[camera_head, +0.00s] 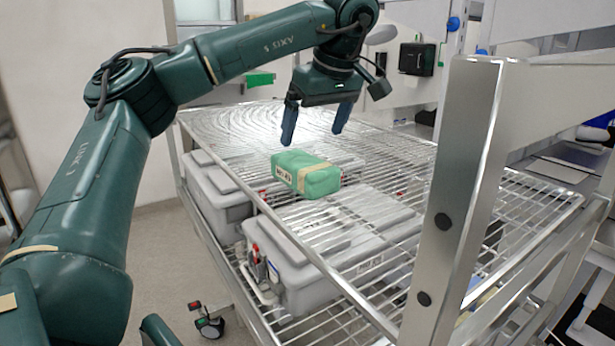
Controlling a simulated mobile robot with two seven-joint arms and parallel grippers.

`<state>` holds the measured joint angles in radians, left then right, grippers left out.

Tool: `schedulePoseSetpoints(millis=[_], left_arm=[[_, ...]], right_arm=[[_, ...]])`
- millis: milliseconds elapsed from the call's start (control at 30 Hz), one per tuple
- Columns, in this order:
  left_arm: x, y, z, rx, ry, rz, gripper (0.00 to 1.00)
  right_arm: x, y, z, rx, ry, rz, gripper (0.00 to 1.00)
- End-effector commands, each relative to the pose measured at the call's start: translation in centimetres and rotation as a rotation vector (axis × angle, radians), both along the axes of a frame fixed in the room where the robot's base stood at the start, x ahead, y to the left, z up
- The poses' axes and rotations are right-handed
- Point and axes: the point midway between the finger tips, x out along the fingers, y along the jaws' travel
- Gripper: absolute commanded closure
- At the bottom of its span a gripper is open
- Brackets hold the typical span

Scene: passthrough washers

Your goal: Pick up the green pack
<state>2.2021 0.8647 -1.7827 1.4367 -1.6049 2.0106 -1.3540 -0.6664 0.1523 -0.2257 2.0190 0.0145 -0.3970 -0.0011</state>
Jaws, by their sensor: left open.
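The green pack (306,174) lies on the top wire shelf (376,174) of a metal rack. It is a wrapped block with a tan band around it and a small label on its left end. My left gripper (314,138) hangs above and a little behind the pack, pointing down. Its two dark blue fingers are apart with nothing between them, and they do not appear to touch the pack. My right gripper is not in view.
Grey lidded bins (300,262) stand on the shelf below. A thick metal post (460,190) rises at the front right of the rack. The top shelf around the pack is clear. A caster (208,322) shows near the floor at the lower left.

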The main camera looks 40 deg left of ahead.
Motion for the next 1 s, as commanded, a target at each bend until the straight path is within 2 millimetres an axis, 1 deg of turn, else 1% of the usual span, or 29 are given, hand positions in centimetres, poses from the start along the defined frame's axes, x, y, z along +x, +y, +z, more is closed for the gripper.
schedulePoseSetpoints(millis=[33, 100, 367, 433, 500, 633, 767, 967, 1000], left_arm=[[0.0, 0.4, -1.3, -0.002, 0.004, 0.000, 0.09], [0.2, 0.7, -2.2, -0.002, 0.003, 0.000, 0.09], [0.2, 1.5, -3.8, -0.001, 0.001, -0.001, 0.09], [0.1, 1.9, -4.8, -0.001, 0.002, 0.001, 0.09], [0.0, 2.3, -5.5, 0.001, 0.002, 0.001, 0.09], [0.1, 2.9, -7.2, 0.000, 0.001, 0.001, 0.09], [0.2, 3.2, -7.9, 0.000, 0.000, 0.001, 0.09], [0.2, 3.2, -8.0, 0.000, -0.001, 0.001, 0.09], [0.2, 3.2, -8.0, 0.000, -0.001, 0.001, 0.12]], right_arm=[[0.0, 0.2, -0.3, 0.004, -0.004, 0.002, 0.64], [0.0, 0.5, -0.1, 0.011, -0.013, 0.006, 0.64], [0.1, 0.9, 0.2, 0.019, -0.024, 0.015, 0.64], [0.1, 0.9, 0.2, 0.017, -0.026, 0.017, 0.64], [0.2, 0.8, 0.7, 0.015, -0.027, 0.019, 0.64], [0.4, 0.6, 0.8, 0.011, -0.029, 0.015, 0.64], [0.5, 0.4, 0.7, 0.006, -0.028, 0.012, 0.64], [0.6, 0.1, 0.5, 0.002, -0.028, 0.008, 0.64], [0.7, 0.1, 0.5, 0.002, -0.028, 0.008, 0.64]])
